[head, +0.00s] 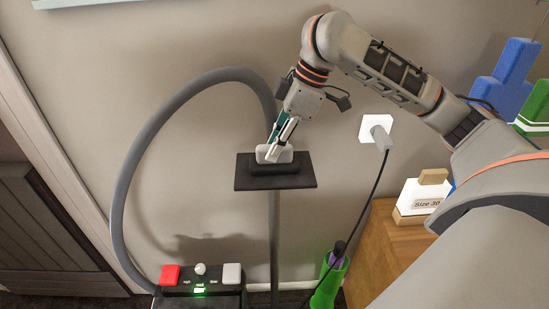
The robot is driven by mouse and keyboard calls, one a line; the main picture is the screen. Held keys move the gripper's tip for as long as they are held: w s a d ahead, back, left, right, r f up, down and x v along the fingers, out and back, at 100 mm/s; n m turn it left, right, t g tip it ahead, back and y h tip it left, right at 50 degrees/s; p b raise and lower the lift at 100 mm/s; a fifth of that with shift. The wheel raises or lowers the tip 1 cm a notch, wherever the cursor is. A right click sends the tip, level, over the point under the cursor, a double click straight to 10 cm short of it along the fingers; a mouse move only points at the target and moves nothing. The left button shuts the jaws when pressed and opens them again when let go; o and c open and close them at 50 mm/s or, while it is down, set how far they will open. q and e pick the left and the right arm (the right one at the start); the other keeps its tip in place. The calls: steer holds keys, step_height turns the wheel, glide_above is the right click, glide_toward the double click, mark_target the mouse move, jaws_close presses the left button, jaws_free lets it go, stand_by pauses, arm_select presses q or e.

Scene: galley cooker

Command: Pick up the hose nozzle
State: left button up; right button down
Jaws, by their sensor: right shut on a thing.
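My right gripper (277,145) reaches down from above and is shut on the nozzle. The fingers partly cover it. I cannot tell whether the nozzle touches the stand or is slightly lifted. A thick grey hose (125,190) arches from the black control box up and over to behind my gripper; its join with the nozzle is hidden. My left gripper is not in view.
The control box (200,291) has a red button, a grey-white button, a knob and a green light. A wall socket (376,128) with a plug and black cord is right of the stand. A green container (328,285) and wooden cabinet (385,265) stand at lower right.

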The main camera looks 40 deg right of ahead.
steer(key=shift+r, duration=0.1)
steer(key=shift+r+p, duration=0.35)
steer(key=shift+r, duration=0.25)
step_height(320, 180, up, 19)
steer(key=p, duration=0.7)
steer(key=shift+f, duration=0.2)
